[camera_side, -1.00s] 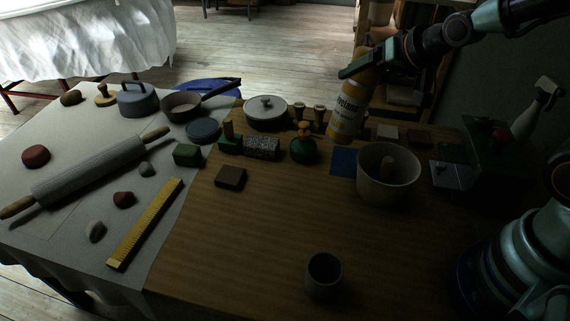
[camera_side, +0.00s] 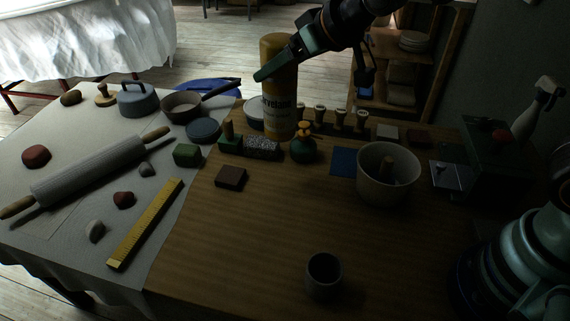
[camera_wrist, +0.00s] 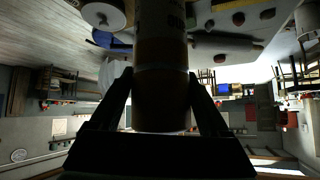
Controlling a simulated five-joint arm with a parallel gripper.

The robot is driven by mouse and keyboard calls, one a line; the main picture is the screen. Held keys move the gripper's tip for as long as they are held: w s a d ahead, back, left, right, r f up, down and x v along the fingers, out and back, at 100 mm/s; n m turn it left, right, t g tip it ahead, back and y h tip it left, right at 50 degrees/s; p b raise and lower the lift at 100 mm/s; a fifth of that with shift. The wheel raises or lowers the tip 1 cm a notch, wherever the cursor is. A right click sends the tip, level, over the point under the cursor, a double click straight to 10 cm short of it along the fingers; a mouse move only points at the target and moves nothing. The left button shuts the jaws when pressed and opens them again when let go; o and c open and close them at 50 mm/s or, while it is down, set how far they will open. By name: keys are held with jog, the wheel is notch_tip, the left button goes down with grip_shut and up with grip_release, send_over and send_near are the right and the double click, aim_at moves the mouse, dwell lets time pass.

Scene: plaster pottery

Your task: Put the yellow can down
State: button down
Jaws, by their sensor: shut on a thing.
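The yellow can (camera_side: 279,85), with a pale label band, stands nearly upright in my gripper (camera_side: 285,62) in the side view. Its lower end shows in front of the grey lidded pot (camera_side: 254,113) and just above the speckled block; I cannot tell how far above the table it is. In the wrist view the can (camera_wrist: 162,85) is between the two dark fingers of my gripper (camera_wrist: 162,100), which are shut on it.
A pale bowl (camera_side: 388,178) is at right and a dark cup (camera_side: 323,273) at front. The brown tabletop (camera_side: 250,235) has free room in the middle.

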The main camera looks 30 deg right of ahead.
aim_at(294, 122)
notch_tip(294, 122, down, 13)
jog(key=shift+f, duration=0.15)
dwell(0.4)
jog(key=shift+f, duration=0.1)
grip_release()
jog(key=shift+f, duration=0.1)
jog(key=shift+s+d+r, duration=0.15)
jog(key=shift+s+r, duration=0.2)
jog(key=shift+r, duration=0.25)
jog(key=v, duration=1.1)
jog(key=s+d+r+m+g+h, duration=0.3)
jog(key=s+d, duration=0.5)
jog(key=d, duration=0.6)
jog(key=shift+s+r+g+h, duration=0.2)
jog(key=shift+r+g+h, duration=0.1)
jog(key=shift+r, duration=0.6)
